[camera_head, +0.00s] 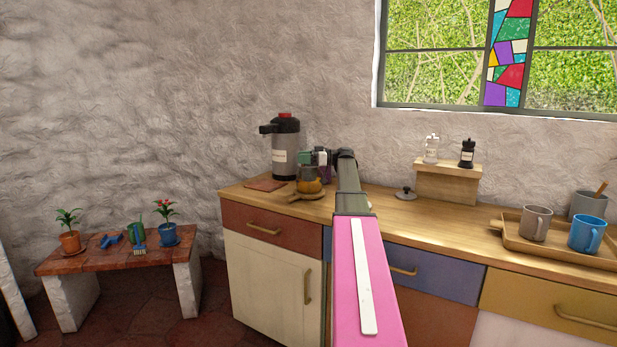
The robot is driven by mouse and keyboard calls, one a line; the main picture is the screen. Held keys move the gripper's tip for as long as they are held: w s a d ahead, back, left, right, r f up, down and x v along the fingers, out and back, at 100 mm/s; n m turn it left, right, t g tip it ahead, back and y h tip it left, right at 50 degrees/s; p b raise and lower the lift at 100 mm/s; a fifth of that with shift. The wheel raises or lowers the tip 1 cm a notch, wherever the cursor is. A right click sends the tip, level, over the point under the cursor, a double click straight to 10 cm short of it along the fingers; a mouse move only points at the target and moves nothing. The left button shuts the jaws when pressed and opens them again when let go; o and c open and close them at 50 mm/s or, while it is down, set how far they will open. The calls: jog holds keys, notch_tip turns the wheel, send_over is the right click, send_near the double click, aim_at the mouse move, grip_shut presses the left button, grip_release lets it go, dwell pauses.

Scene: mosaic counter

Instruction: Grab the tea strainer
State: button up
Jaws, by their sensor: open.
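I cannot clearly make out a tea strainer; it may be hidden behind my arm or too small to tell. My gripper (318,159) is at the end of my arm, above the left part of the counter. It is open, and its fingers are small and partly covered by the wrist. Just below it in the picture, a small orange-brown item (308,186) sits on a round wooden board (296,197). I cannot tell whether the gripper touches anything.
A dark-topped dispenser (285,155) stands behind left. A small grey lid-like disc (405,194) lies right of my arm. A shelf (448,168) holds two shakers. A wooden tray (512,243) holds mugs (537,223). A low bench (105,262) with plants stands at left.

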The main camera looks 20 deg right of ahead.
grip_shut()
